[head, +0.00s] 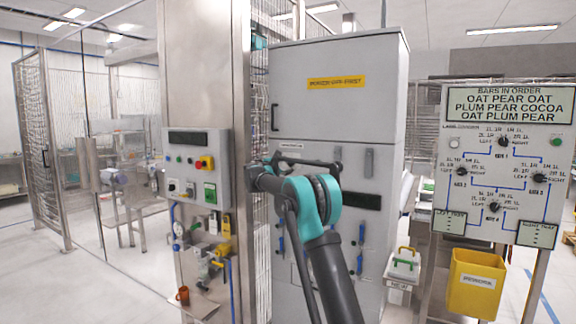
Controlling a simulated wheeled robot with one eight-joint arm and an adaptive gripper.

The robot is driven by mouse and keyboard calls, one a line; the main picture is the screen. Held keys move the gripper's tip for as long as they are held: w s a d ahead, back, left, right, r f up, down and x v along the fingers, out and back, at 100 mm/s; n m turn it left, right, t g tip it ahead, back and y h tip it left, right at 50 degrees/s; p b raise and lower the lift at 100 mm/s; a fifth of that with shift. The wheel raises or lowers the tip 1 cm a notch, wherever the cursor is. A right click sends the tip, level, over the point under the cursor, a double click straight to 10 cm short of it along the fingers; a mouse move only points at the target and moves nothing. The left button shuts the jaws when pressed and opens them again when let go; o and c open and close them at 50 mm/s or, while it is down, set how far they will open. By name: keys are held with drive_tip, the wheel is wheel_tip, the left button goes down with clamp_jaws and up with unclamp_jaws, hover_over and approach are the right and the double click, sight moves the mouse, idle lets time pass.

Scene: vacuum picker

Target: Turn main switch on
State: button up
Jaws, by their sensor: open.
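A grey control panel (196,168) is mounted on the steel column left of the tall cabinet. A red rotary switch on a yellow plate (206,162) sits at its upper right. The panel also has a dark display (187,139), small buttons, a black knob (173,186) and a green switch (210,193). I cannot read which one is labelled main switch.
The grey cabinet (335,105) bears a yellow "power off first" label (336,82). A mesh fence (258,235) stands between column and cabinet. At right are a knob board (503,160) and a yellow bin (474,283). An orange cup (182,295) sits on a low shelf.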

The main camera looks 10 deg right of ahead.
drive_tip(key=shift+x, duration=1.3)
drive_tip(key=shift+c, duration=0.3)
drive_tip(key=c, duration=1.1)
drive_tip(key=shift+m, duration=0.4)
drive_tip(key=shift+f+m, duration=0.15)
drive_tip(key=shift+m, duration=2.7)
drive_tip(key=shift+f+m, duration=0.2)
drive_tip(key=shift+m, duration=2.7)
drive_tip(key=shift+f+m, duration=0.15)
drive_tip(key=shift+m, duration=2.7)
